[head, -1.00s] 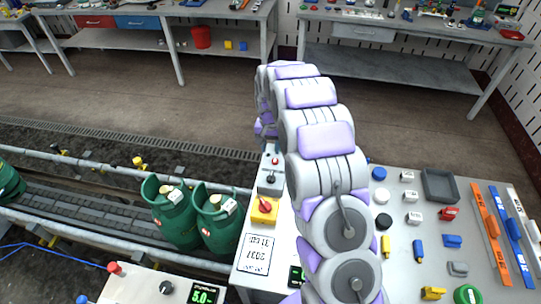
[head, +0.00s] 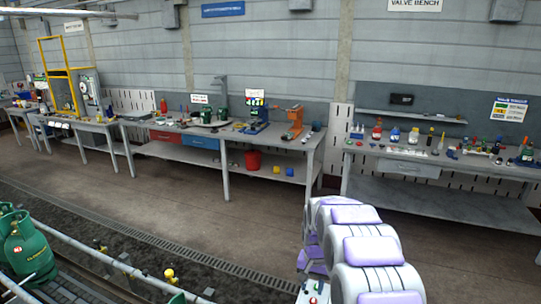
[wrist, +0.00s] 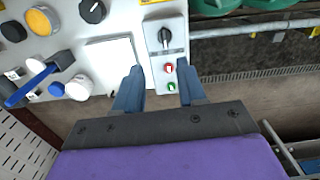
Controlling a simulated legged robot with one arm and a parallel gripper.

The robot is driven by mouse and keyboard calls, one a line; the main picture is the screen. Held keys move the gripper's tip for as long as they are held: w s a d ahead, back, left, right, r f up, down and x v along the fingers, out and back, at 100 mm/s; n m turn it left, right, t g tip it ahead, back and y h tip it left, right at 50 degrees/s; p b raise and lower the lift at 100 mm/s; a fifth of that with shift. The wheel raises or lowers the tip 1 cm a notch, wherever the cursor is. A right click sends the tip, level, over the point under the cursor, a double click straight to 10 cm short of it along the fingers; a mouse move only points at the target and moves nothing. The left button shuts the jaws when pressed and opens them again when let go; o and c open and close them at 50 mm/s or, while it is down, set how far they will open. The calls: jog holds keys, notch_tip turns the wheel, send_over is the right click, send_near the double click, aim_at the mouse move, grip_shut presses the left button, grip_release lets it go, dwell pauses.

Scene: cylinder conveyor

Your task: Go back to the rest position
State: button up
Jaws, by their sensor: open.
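My gripper (wrist: 160,88) is open and empty in the wrist view, its two dark blue fingers apart. Between and beyond the fingertips is a grey control box (wrist: 166,50) with a black rotary knob, a red button and a green button. I cannot tell how far the fingers are from it. In the head view only my purple and grey arm links show at the lower right; the gripper itself is out of that view.
A white panel with round knobs (wrist: 94,11) and a blue-handled lever (wrist: 30,86) lies left in the wrist view. Green cylinders (head: 28,246) stand on the conveyor at lower left. Workbenches (head: 225,150) line the back wall. The floor (head: 130,205) between is clear.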

jog(key=s+r+n+b, duration=0.1)
jog(key=s+r, duration=0.4)
jog(key=s, duration=0.6)
jog(key=s+r+n+b, duration=0.1)
jog(key=s+r, duration=0.4)
jog(key=s, duration=0.6)
jog(key=s+n+g+b, duration=0.1)
jog(key=s+n+b, duration=0.1)
jog(key=s, duration=1.9)
jog(key=shift+s+f+g, duration=0.3)
jog(key=shift+f, duration=0.1)
jog(key=shift+w+d, duration=0.1)
